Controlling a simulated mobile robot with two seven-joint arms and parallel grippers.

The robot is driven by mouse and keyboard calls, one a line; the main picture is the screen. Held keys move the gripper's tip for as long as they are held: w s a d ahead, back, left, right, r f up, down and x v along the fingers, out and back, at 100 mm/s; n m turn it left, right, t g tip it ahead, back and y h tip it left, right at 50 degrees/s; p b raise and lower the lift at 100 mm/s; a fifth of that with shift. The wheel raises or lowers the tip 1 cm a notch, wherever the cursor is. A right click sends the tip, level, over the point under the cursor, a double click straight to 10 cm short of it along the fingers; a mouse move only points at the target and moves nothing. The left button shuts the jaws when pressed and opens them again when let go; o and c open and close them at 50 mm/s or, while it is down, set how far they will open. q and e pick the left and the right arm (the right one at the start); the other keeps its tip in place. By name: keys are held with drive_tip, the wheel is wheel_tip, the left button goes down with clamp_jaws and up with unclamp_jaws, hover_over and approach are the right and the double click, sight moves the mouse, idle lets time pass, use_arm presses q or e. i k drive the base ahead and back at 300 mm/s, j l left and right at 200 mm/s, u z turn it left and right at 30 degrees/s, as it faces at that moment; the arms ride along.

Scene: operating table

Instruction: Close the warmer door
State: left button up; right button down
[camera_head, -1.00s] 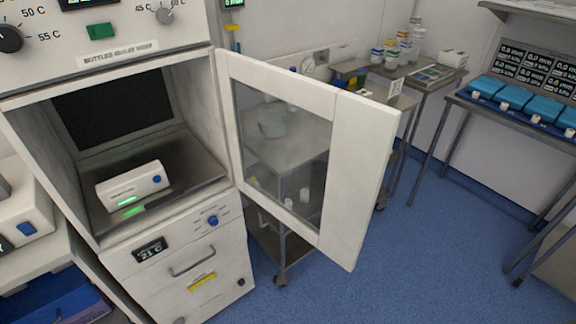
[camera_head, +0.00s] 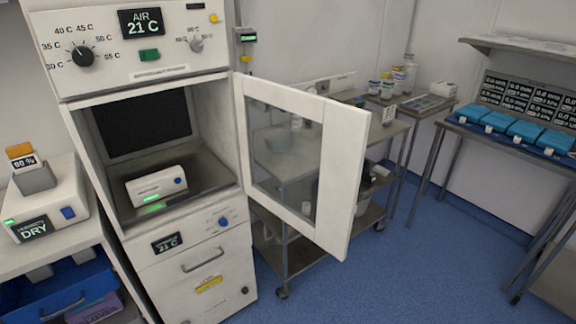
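The warmer (camera_head: 140,76) is a white cabinet at the left of the head view, with a dial, a green switch and a display reading 21 C on top. Its door (camera_head: 337,180) is white-framed with a glass pane (camera_head: 283,150). The door stands wide open, hinged on the right side of the compartment and swung out toward the right. Inside the open compartment lies a small white device (camera_head: 157,186) with a blue knob and a green light. Neither of my grippers shows in the view.
A metal cart (camera_head: 281,262) stands behind and below the open door. A side table with bottles (camera_head: 400,80) is at the back, and a table with blue units (camera_head: 515,126) is at the right. Blue floor (camera_head: 430,265) is clear in front of the door.

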sight(347, 128)
drive_tip(key=u, duration=2.05)
drive_tip(key=k+l, duration=0.15)
drive_tip(key=l, duration=0.3)
drive_tip(key=k+l, duration=0.1)
drive_tip(key=l, duration=0.35)
drive_tip(key=k+l, duration=0.15)
drive_tip(key=l, duration=0.3)
drive_tip(key=k+l, duration=0.1)
drive_tip(key=l, duration=0.35)
drive_tip(key=k+l, duration=0.15)
drive_tip(key=l, duration=0.25)
drive_tip(key=k+l, duration=0.15)
drive_tip(key=l, duration=0.3)
drive_tip(key=k+l, duration=0.1)
drive_tip(key=l, duration=0.35)
drive_tip(key=k+l, duration=0.15)
drive_tip(key=l, duration=0.3)
drive_tip(key=k+u, duration=0.15)
drive_tip(key=i+j, duration=0.05)
